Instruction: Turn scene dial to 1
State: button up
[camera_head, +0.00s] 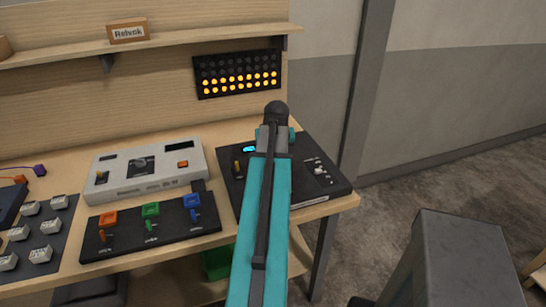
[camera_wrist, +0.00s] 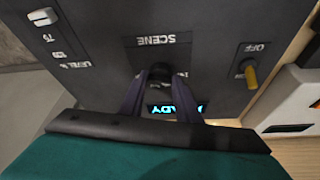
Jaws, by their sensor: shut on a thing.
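The black console (camera_head: 325,190) with the scene dial stands at the right end of the table. In the wrist view the dark scene dial (camera_wrist: 159,72) sits below the label SCENE, upside down in the picture. My gripper (camera_wrist: 160,78) has its two dark fingers on either side of the dial, shut on it. The fingers hide most of the dial, its number marks and part of a lit cyan display (camera_wrist: 160,108), so I cannot read the dial's setting. In the head view my teal arm covers the dial and the fingers.
The console also has a yellow toggle (camera_wrist: 251,76) marked OFF and a white level slider (camera_wrist: 43,16). A panel (camera_head: 237,74) on the back wall has its lower LED rows lit amber. A grey device (camera_head: 150,180) and a black three-switch board (camera_head: 150,235) stand left.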

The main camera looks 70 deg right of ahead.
jog(key=shift+s+a, duration=0.1)
jog(key=shift+s, duration=0.1)
jog(key=o, duration=1)
jog(key=shift+o, duration=0.2)
jog(key=shift+r, duration=0.15)
jog(key=b+v, duration=0.2)
jog(key=v, duration=1.1)
jog(key=shift+r+b, duration=0.3)
jog(key=shift+b, duration=0.05)
